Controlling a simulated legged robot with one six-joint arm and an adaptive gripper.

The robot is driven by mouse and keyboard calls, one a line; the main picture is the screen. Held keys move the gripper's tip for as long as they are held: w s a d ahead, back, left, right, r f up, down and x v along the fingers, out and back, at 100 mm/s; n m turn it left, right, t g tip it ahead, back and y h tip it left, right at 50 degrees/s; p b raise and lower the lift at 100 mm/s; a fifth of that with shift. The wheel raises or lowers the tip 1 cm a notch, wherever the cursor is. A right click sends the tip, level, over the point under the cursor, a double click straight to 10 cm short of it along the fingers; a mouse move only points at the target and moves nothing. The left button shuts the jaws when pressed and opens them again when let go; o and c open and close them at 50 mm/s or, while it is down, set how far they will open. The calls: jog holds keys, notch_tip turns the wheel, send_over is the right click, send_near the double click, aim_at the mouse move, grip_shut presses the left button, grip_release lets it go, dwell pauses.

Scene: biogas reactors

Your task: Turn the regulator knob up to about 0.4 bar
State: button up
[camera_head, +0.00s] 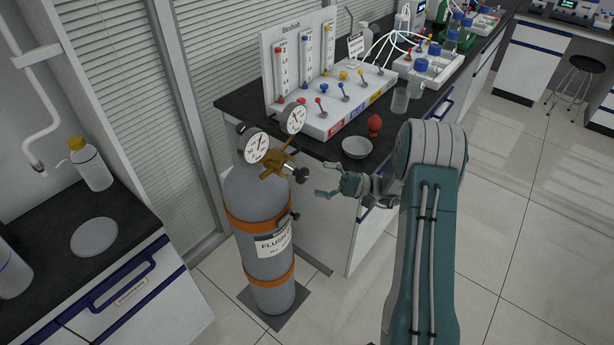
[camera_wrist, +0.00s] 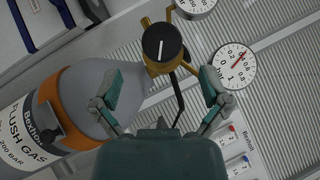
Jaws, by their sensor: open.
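The regulator knob (camera_wrist: 162,44) is black and round with a white line, on a brass regulator (camera_wrist: 186,16) atop the grey gas cylinder (camera_head: 266,242). In the head view the knob (camera_head: 302,176) sticks out to the right of the regulator. My gripper (camera_head: 323,180) is open just right of the knob, apart from it. In the wrist view the fingers of my gripper (camera_wrist: 162,78) are spread, with the knob ahead between and beyond their tips. A white gauge (camera_wrist: 234,67) marked 0 to 1 has a red needle pointing up and right; its exact reading is too small to tell.
The cylinder has orange bands and a flush gas label. Behind it, the dark bench (camera_head: 240,106) carries a flowmeter panel (camera_head: 330,110), a bowl (camera_head: 357,147) and a red bulb (camera_head: 375,124). A side bench (camera_head: 75,250) stands at the left. Tiled floor lies open at right.

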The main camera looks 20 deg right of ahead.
jog(key=v, duration=0.7)
jog(key=m+t+h, duration=1)
jog(key=m, duration=1.3)
send_near(305, 178)
jog(key=x, duration=1)
jog(key=shift+w+a, duration=0.25)
jog(key=shift+a, duration=0.05)
jog(key=shift+d, duration=0.1)
jog(key=c, duration=1.1)
